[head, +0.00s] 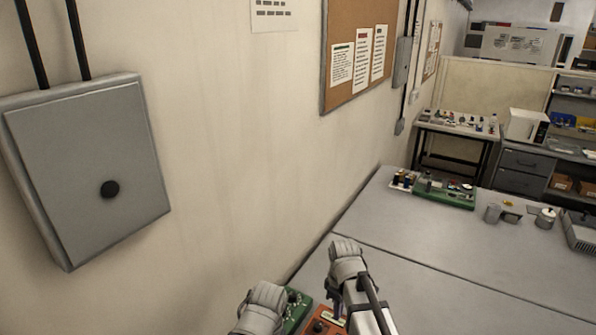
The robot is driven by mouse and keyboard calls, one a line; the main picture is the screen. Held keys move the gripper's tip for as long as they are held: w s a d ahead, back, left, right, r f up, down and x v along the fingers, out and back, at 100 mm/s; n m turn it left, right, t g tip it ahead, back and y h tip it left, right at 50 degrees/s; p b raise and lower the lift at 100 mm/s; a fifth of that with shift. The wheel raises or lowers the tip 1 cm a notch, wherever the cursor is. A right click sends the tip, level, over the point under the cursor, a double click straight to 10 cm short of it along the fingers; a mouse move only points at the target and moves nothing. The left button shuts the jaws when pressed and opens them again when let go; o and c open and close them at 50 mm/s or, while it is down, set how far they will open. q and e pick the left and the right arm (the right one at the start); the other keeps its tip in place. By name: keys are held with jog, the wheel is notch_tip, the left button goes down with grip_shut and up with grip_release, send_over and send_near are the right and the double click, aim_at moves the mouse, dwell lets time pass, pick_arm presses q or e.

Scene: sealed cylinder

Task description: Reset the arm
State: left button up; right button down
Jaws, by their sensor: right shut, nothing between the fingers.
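My right gripper (337,302) is at the bottom centre of the head view, partly hidden by my own grey arm parts. It is shut with nothing held, over the near end of the grey table (440,270), by an orange-red device (322,322). I cannot tell whether it touches the device. A grey rounded part of my other arm shows to its left at the bottom edge; the left gripper's fingers are not in view.
A green board (294,308) lies near the wall by my arms. A grey wall box (90,165) is at left. The table's middle is clear.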

pick_arm(q)
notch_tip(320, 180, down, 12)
jog(key=b, duration=1)
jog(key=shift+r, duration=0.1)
pick_arm(e)
jog(key=s+a+f+m, duration=0.2)
jog(key=s+f, duration=0.2)
jog(key=s+a+f+m, duration=0.2)
jog(key=s+a+f, duration=0.1)
jog(key=s, duration=0.1)
jog(key=s+a+f+m+h, duration=0.1)
jog(key=s+a+f+m, duration=0.1)
jog(key=s+f, duration=0.2)
jog(key=shift+s+a+f+m, duration=0.3)
jog(key=shift+s+a+f, duration=0.1)
jog(key=shift+s, duration=0.15)
jog(key=shift+r, duration=0.1)
